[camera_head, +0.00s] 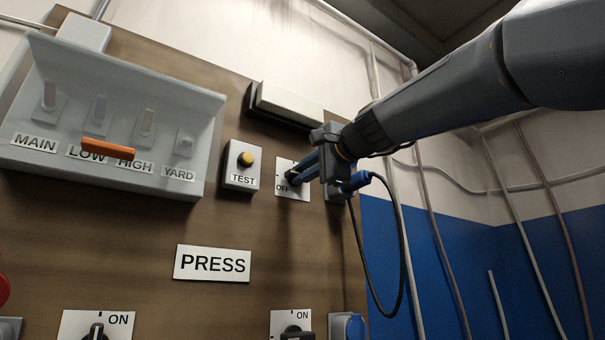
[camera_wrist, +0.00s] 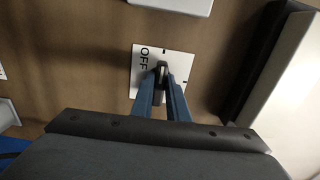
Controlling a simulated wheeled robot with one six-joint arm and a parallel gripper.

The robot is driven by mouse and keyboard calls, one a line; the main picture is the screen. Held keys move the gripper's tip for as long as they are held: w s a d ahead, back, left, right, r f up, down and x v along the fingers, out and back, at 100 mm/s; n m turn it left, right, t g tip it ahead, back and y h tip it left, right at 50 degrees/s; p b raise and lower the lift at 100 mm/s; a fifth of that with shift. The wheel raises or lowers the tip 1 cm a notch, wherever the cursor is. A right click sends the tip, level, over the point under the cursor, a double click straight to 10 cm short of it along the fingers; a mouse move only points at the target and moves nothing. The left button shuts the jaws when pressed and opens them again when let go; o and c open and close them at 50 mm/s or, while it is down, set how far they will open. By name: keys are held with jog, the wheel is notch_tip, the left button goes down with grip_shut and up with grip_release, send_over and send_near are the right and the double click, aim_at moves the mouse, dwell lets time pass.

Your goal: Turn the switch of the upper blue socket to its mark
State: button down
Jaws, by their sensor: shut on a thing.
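The white switch plate (camera_head: 299,191) is on the brown board, right of the TEST box, with "OFF" at its lower left. It also shows in the wrist view (camera_wrist: 142,85), with short black marks at its top and right edges. My gripper (camera_head: 293,178) has its blue fingers shut on the dark switch knob (camera_wrist: 162,66). In the wrist view the knob's handle appears to point toward the top mark, near "OFF". A blue plug (camera_head: 356,182) with a black cable shows beside my gripper. The upper blue socket is mostly hidden behind my gripper.
The TEST box (camera_head: 242,177) with a yellow button stands left of the plate. A long white box (camera_head: 290,103) projects above. Below are another switch plate (camera_head: 277,322) and a blue socket (camera_head: 347,327). The black cable (camera_head: 384,309) hangs in a loop.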

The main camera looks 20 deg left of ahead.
jog(key=c, duration=1.7)
grip_release()
jog(key=shift+b+v, duration=1.25)
jog(key=shift+v, duration=2.65)
